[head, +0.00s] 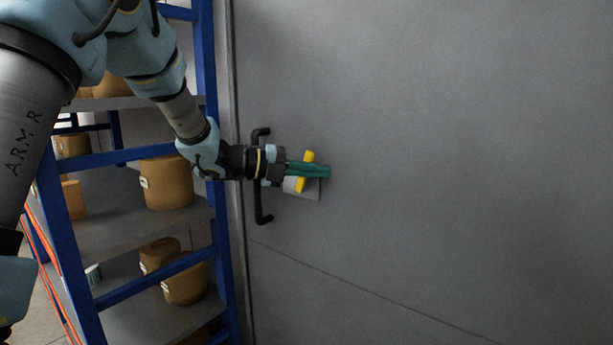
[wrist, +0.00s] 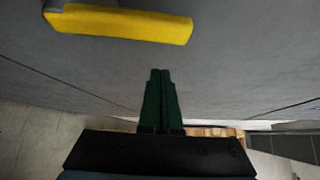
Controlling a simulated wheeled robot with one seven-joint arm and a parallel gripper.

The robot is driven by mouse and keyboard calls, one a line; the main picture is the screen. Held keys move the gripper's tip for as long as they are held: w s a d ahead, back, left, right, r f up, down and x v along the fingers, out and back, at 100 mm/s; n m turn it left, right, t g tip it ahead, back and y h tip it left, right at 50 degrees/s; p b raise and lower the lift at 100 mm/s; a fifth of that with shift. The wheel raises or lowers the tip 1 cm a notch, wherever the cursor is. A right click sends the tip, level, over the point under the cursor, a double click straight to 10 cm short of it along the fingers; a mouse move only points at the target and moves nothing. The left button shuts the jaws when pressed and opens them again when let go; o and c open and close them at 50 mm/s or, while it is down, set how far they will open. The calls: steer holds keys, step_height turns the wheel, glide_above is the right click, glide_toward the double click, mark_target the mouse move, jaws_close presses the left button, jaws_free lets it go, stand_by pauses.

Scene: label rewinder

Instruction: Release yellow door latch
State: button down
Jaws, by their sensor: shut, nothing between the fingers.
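The yellow door latch (head: 302,184) is a short bar on a light plate (head: 309,194) on the grey door, just right of the black door handle (head: 260,203). In the head view it stands tilted and is partly hidden behind my gripper (head: 327,171). In the wrist view the yellow latch (wrist: 120,24) lies across the upper left. My gripper's green fingers (wrist: 161,73) are together with nothing between them. They are below the latch in that picture, with a visible gap. In the head view the fingers overlap the latch, so contact cannot be told there.
The large grey door (head: 450,150) fills the right side. A blue-framed shelf (head: 215,240) with brown containers (head: 167,182) stands close on the left, beside my arm. The door surface to the right of the latch is clear.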

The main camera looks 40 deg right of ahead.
steer(key=b+v, duration=0.2)
steer(key=v, duration=0.7)
steer(key=shift+w+a+r+b, duration=0.2)
steer(key=shift+a+b, duration=0.05)
steer(key=shift+b, duration=0.1)
steer(key=shift+w, duration=0.15)
steer(key=w+a+f+n+t+y, duration=0.1)
steer(key=w+a+f+n+t, duration=0.1)
steer(key=w+a+n+t, duration=0.55)
steer(key=w+a+f+n+t+y, duration=0.2)
steer(key=w+a+n+t, duration=0.3)
steer(key=w+n, duration=0.45)
steer(key=w+a+f+n+t+y, duration=0.1)
steer(key=a+f+n+t+y, duration=0.3)
steer(key=a+n, duration=0.55)
steer(key=s+a+f+n+g+y, duration=0.2)
steer(key=s+a+f+n+y, duration=0.15)
steer(key=a, duration=0.35)
steer(key=s+a+f+n+g+y, duration=0.25)
steer(key=s+a+f+n, duration=0.2)
steer(key=a, duration=0.35)
steer(key=s+a+f+n+g, duration=0.2)
steer(key=s+n, duration=0.2)
steer(key=s, duration=0.2)
steer(key=s+a+f+n+g+y, duration=0.1)
steer(key=s+a+f+n+g, duration=0.1)
steer(key=s, duration=0.5)
steer(key=shift+a+f+n, duration=0.55)
steer(key=shift+f+n, duration=0.3)
